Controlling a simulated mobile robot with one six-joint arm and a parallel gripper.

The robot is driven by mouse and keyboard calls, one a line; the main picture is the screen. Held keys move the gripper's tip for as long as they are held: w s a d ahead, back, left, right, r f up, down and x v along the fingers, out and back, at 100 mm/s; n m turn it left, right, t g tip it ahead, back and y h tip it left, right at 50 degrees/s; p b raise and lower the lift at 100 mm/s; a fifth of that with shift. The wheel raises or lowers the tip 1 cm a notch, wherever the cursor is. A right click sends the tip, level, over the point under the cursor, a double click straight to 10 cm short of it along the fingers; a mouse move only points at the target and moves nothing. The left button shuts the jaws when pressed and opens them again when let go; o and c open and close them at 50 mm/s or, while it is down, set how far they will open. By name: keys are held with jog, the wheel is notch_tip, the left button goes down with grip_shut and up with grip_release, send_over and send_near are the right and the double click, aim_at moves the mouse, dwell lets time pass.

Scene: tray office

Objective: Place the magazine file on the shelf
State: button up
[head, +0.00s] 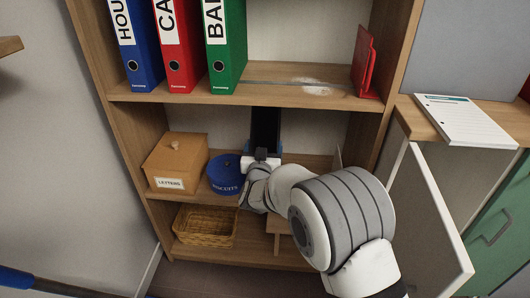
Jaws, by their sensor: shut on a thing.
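The wooden shelf unit (120,97) fills the middle of the head view. My gripper (263,155) reaches into its middle compartment. It is shut on a tall black thing, apparently the magazine file (265,128). The file stands roughly upright under the upper board, its top close to or hidden by that board's front edge. My gripper and arm hide its lower part, so I cannot tell whether it touches the shelf board.
A blue biscuits tin (226,181) and a wooden letters box (175,163) stand left of my gripper. A wicker basket (205,226) sits below. Blue, red (177,50) and green binders and a red bookend (364,62) stand above. An open white door (430,225) is at right.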

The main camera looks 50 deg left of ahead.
jog(key=shift+w+a+f+b, duration=0.15)
jog(key=shift+f+b, duration=0.1)
jog(key=shift+f, duration=0.3)
jog(key=shift+w+a+f+b, duration=0.15)
jog(key=shift+w+f+b, duration=0.1)
jog(key=shift+f, duration=0.3)
jog(key=shift+w+a+f+b, duration=0.15)
jog(key=shift+f+b, duration=0.1)
jog(key=shift+f, duration=0.4)
jog(key=shift+s+f, duration=0.1)
jog(key=shift+f, duration=0.05)
jog(key=o, duration=1.1)
